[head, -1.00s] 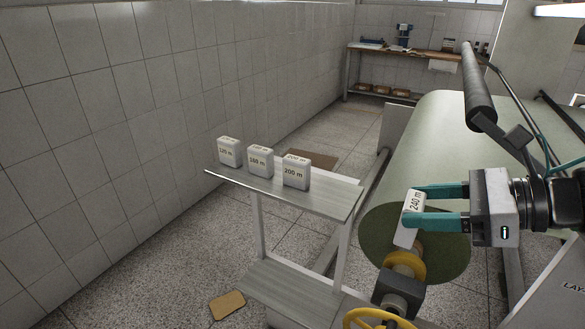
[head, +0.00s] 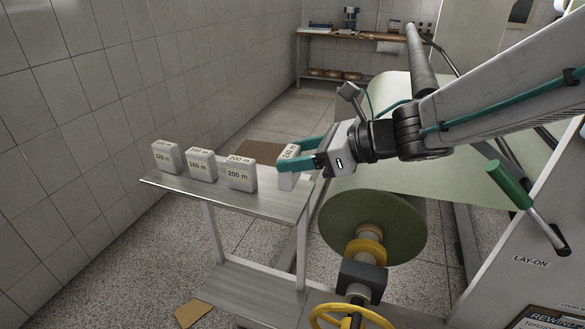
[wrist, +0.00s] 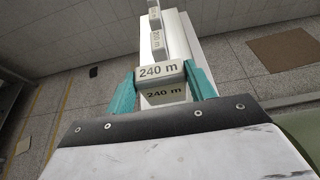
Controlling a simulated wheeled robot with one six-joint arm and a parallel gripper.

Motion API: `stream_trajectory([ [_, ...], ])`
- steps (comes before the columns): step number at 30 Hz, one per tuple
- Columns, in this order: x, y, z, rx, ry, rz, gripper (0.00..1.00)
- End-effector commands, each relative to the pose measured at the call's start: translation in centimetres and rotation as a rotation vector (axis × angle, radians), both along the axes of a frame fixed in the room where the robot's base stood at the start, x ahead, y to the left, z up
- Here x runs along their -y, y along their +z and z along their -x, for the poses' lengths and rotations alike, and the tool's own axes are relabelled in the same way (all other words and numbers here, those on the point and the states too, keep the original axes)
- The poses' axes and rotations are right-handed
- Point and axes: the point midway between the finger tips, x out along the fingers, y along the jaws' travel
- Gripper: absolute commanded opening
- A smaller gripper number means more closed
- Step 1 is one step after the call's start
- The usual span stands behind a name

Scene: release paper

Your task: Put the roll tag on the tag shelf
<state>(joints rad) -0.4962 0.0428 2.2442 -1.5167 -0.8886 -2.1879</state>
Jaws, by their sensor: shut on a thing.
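The roll tag (head: 287,169) is a white block marked 240 m. My gripper (head: 300,160) is shut on it with its teal fingers on either side. In the head view it is upright at the right end of the tag shelf (head: 262,200), right of the 200 m tag; I cannot tell whether its base touches the shelf. The wrist view shows the 240 m tag (wrist: 162,84) between both fingers, with the other tags in line beyond it. On the shelf stand a 120 m tag (head: 166,157), a 160 m tag (head: 201,165) and a 200 m tag (head: 238,174).
The green paper roll (head: 385,222) with its yellow collar (head: 366,250) is right of the shelf. A yellow handwheel (head: 350,316) is below it. A lever with a green handle (head: 510,184) stands at right. A tiled wall (head: 80,120) runs along the left.

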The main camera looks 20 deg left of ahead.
Motion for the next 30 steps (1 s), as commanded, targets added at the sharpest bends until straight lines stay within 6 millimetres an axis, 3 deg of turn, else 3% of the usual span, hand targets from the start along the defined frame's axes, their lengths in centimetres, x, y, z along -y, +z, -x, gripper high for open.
stream_trajectory([
  [5,-1.2,-0.5,-0.4,-0.002,0.001,0.001,0.32],
  [12,-1.2,-3.4,-0.3,-0.002,0.001,0.001,0.32],
  [24,-1.2,-3.9,-0.3,-0.001,0.002,0.0,0.32],
  [25,-1.2,-3.9,-0.4,0.0,0.002,0.0,0.59],
  [27,-1.1,-3.9,-0.4,0.001,0.001,0.0,0.76],
  [30,-1.2,-3.9,-0.4,0.001,0.001,0.0,0.76],
])
